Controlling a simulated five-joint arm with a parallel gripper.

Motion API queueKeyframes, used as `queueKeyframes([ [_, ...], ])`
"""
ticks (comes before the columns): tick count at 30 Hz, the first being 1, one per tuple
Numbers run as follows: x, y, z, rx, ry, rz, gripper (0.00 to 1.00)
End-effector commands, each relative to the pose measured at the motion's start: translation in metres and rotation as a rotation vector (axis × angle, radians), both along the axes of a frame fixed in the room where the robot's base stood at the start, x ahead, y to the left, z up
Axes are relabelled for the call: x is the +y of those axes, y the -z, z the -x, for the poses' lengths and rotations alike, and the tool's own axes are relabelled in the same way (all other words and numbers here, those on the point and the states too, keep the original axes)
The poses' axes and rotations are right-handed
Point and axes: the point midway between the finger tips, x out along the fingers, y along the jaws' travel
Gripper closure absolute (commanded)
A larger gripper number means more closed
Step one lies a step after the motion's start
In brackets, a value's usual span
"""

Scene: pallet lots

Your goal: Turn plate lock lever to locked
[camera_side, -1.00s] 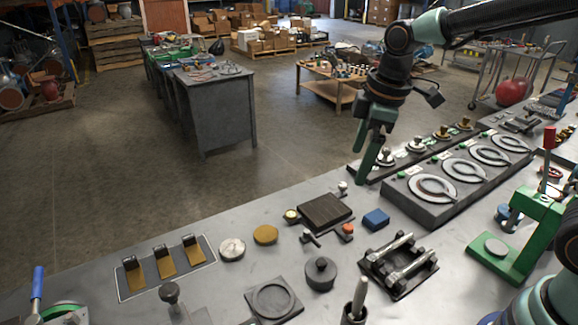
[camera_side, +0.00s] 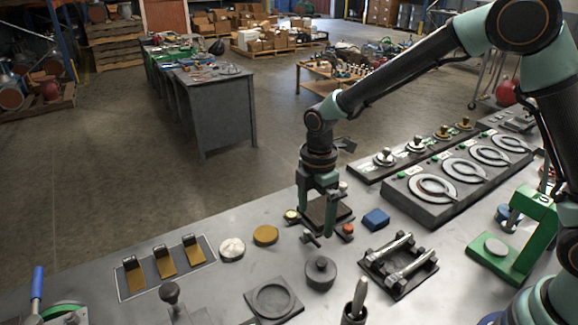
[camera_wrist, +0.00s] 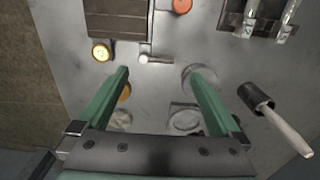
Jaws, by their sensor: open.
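The dark square plate (camera_side: 322,214) lies on the bench, partly hidden behind my gripper in the side view. It also shows at the top of the wrist view (camera_wrist: 117,22). A short lever with a pale knob, which looks like the plate lock lever (camera_side: 311,237), is at the plate's front edge. In the wrist view the lever (camera_wrist: 157,60) points sideways, just beyond and between my fingertips. My gripper (camera_side: 317,220) points down over the plate and lever, open and empty. Its two green fingers (camera_wrist: 159,72) are spread wide. I cannot tell whether a finger touches the lever.
A yellow button (camera_side: 291,215) and an orange-red button (camera_side: 348,229) flank the plate. A brass disc (camera_side: 265,235) lies left. Bare bench lies between them.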

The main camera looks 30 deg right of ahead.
Motion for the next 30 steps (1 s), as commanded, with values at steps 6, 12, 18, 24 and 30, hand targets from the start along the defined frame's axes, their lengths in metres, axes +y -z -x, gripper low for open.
queueKeyframes([
  [6, 0.0, 0.037, 0.001, 0.003, 0.001, 0.001, 0.0],
  [12, 0.0, 0.053, 0.0, 0.0, 0.001, 0.0, 0.0],
  [18, 0.0, 0.056, 0.0, -0.001, 0.001, 0.0, 0.0],
  [24, 0.0, 0.056, 0.0, -0.001, 0.001, 0.0, 0.27],
  [30, 0.0, 0.056, 0.001, 0.004, 0.001, 0.001, 0.77],
])
